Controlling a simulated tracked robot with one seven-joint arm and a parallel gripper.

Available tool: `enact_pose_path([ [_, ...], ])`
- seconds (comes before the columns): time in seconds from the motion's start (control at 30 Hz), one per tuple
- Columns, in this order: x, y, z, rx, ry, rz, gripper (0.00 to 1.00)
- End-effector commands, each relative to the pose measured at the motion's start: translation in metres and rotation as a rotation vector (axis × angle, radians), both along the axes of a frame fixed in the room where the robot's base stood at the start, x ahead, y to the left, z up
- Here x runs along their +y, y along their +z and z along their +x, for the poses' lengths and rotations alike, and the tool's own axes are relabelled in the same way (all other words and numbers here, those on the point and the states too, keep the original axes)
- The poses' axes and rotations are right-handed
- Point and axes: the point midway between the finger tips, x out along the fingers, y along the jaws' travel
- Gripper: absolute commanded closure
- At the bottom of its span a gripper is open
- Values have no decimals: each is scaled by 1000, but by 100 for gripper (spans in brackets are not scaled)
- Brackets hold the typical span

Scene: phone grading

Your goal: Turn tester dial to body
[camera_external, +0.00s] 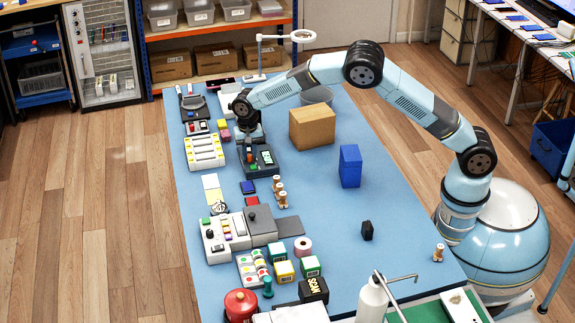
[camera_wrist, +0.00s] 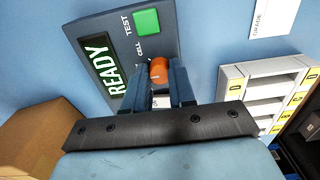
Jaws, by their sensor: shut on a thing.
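The dark blue-grey tester (camera_external: 256,172) stands on the blue table below my gripper (camera_external: 251,146) in the external view. In the wrist view, the tester (camera_wrist: 160,17) shows a lit screen reading READY (camera_wrist: 97,68) and a green TEST button (camera_wrist: 147,22). Its orange dial (camera_wrist: 158,69) sits between the two fingertips of my gripper (camera_wrist: 163,82), which is shut on it. The label CELL shows just above the dial. The dial's pointer direction and the other labels are hidden or too small to read.
A cardboard box (camera_external: 312,127) stands close right of the tester. A white slotted grading rack (camera_external: 204,151) stands to its left. Right of the blue block (camera_external: 350,166), the table is mostly clear.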

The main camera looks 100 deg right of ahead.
Motion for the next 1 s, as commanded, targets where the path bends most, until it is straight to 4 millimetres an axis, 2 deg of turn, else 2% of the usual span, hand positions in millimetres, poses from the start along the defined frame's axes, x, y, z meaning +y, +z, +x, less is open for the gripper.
enact_pose_path([
  [0.3,2,0,1,-2,1,1,100],
  [0.33,2,0,1,-2,1,2,74],
  [0.57,1,0,1,-1,0,1,51],
  [0.87,0,2,1,-1,0,0,50],
  [1.0,0,14,1,-3,0,-1,50],
])
